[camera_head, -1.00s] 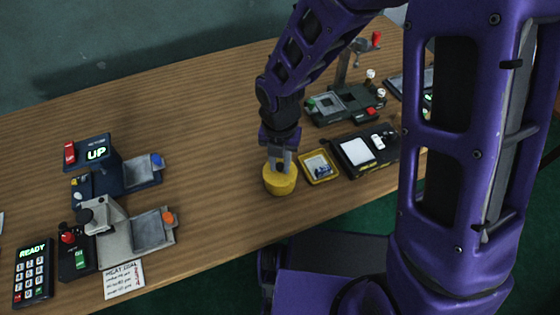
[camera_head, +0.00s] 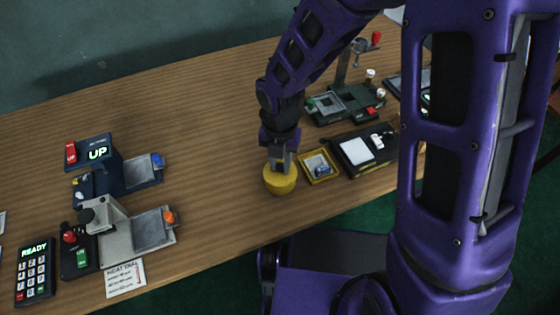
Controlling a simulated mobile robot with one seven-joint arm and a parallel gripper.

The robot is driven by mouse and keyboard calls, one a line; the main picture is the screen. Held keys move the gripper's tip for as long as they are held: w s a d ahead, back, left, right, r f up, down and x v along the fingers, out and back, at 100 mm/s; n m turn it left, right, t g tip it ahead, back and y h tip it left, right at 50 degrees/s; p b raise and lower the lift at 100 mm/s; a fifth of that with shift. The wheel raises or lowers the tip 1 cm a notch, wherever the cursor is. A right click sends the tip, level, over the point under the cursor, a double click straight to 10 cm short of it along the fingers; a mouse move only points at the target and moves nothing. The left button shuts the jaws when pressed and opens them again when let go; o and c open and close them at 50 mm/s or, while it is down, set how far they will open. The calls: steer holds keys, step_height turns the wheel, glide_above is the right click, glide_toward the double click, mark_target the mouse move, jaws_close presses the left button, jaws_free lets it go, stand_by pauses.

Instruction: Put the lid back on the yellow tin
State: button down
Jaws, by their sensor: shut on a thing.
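The yellow tin (camera_head: 280,185) is round and stands near the front edge of the wooden table, in the middle of the head view. My gripper (camera_head: 281,169) points down onto its yellow top, with the fingers shut at the middle of the lid. The lid and the tin body look like one yellow shape, so I cannot tell whether the lid sits flush or slightly above. The fingertips hide the part they grip.
A yellow-rimmed square tray (camera_head: 309,178) with a small item inside is close on the right of the tin. A black device with a white pad (camera_head: 356,150) is beyond it. Two splicer-like devices (camera_head: 152,230) stand at left. The table between is clear.

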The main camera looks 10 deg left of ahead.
steer(key=shift+c, duration=0.8)
jaws_free()
steer(key=shift+r+p, duration=2.15)
steer(key=shift+r, duration=1.35)
jaws_close()
